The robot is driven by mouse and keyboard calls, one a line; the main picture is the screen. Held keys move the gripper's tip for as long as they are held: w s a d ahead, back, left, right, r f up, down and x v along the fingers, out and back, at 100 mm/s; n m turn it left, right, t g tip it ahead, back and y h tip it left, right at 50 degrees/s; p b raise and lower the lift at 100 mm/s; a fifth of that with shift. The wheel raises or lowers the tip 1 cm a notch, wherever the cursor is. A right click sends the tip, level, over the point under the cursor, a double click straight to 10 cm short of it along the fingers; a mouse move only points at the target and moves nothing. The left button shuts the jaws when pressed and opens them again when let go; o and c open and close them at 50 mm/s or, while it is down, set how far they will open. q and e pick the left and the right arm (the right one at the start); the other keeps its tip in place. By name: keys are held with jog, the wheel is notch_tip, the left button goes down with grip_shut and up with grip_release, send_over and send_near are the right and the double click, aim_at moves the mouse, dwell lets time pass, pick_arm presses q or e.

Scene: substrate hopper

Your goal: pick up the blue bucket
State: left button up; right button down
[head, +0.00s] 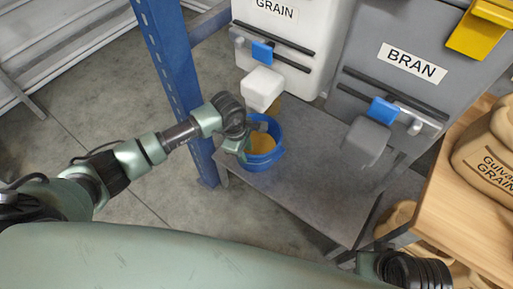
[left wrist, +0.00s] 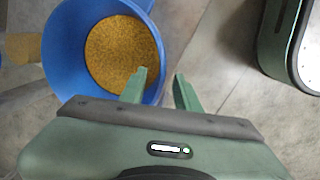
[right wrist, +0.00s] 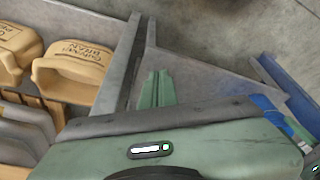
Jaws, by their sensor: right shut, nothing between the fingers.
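The blue bucket (head: 276,131) stands upright on the grey platform below the white GRAIN hopper's spout, with yellow-brown grain (head: 262,143) inside. The bucket (left wrist: 62,55) also fills the upper left of the left wrist view. My left gripper (head: 241,150) is at the bucket's near left side. In the left wrist view its fingers (left wrist: 160,88) are apart, one overlapping the bucket's rim and the other outside it. I cannot tell whether they touch the wall. My right gripper (right wrist: 155,88) is shut and empty, away from the bucket; its fingers are not clear in the head view.
The GRAIN hopper (head: 310,72) and grey BRAN hopper (head: 440,90) stand behind the platform (head: 305,185). The white spout (head: 262,88) hangs close above the bucket. A blue post (head: 172,75) rises at left. A wooden table (head: 465,205) with sacks (head: 490,155) is at right.

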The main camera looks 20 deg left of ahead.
aim_at(248, 155)
pick_arm(q)
jog(key=f, duration=0.3)
jog(key=f+b, duration=0.1)
jog(key=shift+w+d+f, duration=0.2)
jog(key=shift+w+f, duration=0.05)
jog(key=shift+w, duration=0.05)
grip_shut()
jog(key=shift+w+r, duration=0.1)
dwell(1.0)
jog(key=shift+w+r, duration=0.1)
